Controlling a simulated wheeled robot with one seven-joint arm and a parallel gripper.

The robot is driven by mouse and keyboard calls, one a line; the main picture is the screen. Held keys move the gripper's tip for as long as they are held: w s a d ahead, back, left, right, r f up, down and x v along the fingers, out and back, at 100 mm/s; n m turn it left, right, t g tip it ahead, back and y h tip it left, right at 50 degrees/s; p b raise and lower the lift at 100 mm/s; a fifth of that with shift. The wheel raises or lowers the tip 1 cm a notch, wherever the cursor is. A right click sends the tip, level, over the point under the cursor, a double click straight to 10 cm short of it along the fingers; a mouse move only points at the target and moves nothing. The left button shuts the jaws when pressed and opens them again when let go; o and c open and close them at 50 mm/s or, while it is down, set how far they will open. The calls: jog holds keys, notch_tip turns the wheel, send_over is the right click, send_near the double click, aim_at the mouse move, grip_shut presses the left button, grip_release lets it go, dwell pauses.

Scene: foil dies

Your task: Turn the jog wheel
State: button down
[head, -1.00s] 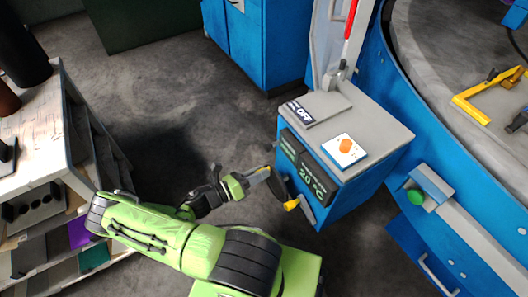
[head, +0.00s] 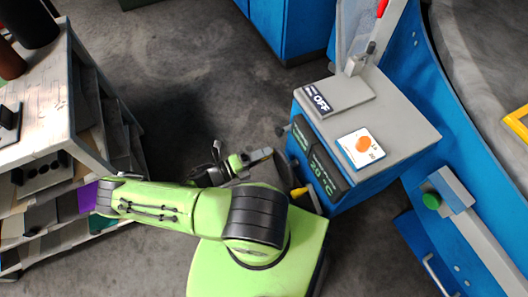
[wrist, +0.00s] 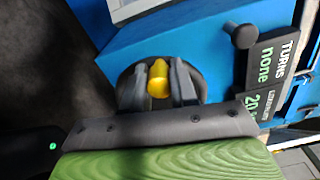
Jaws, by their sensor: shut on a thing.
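The jog wheel is a dark round disc (wrist: 126,86) on the blue cabinet front in the wrist view, partly covered by my fingers. Its yellow grip piece (wrist: 158,84) sits between the two fingers. My gripper (wrist: 159,72) is shut on this yellow piece. In the head view my gripper (head: 262,157) reaches to the cabinet front from the left, and my arm hides most of the wheel. A yellow piece (head: 299,191) shows low on that front. The display (wrist: 278,60) beside the wheel reads "TURNS none".
A dark knob (wrist: 243,35) sticks out near the wheel. A shelf unit (head: 66,95) stands left; the floor between is open.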

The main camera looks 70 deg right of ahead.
jog(key=shift+f+n, duration=0.3)
dwell(0.4)
jog(key=c, duration=0.9)
grip_release()
jog(key=shift+r, duration=0.1)
jog(key=shift+w, duration=0.1)
jog(key=v, duration=1.5)
jog(key=shift+w+a, duration=0.25)
jog(key=shift+a, duration=0.05)
